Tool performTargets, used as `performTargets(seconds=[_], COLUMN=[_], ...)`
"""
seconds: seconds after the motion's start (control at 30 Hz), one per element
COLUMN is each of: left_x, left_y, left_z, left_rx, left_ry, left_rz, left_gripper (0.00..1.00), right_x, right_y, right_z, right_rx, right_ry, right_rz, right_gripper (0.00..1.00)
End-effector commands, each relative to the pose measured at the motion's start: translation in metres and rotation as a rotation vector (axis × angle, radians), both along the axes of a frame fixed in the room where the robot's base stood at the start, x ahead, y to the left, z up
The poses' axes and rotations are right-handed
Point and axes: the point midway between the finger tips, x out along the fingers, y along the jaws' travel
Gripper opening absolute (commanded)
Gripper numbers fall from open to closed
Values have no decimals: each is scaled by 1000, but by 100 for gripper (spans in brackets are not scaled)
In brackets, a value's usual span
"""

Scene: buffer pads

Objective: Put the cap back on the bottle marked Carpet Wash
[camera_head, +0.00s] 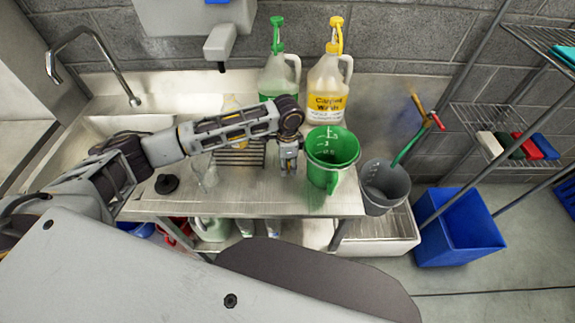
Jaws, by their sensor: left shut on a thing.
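A white jug-shaped bottle with a yellow label (327,103) that reads like "Carpet Wash" stands upright at the back of the steel counter, with a yellow pump-like top (336,38) on it. My left gripper (289,170) points down over the counter, just left of a green measuring jug (335,147) and in front of the bottles. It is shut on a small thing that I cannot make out. I cannot identify a loose cap for sure. A black round piece (167,184) lies on the counter to the left. My right gripper is not in view.
A similar bottle with a green top (278,66) stands beside the labelled one. My arm partly hides another yellow-labelled container (232,103). A clear glass (205,171) stands left of my gripper. A grey bucket (386,186) is at the counter's right end.

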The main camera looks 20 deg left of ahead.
Motion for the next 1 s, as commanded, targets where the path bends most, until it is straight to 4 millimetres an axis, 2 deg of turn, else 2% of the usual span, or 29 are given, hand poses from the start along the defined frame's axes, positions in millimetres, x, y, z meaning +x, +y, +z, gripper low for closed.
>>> performTargets(seconds=[0.27,0.7,1.0], left_x=[1,1,0], left_y=[0,0,0], left_z=[21,82,99], left_rx=[-1,-1,0], left_ry=[-2,-3,0], left_rz=[0,1,0], left_gripper=[30,30,30], right_x=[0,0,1], right_y=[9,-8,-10], right_z=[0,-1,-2], right_rx=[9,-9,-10], right_ry=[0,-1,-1], right_rz=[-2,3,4], right_gripper=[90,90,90])
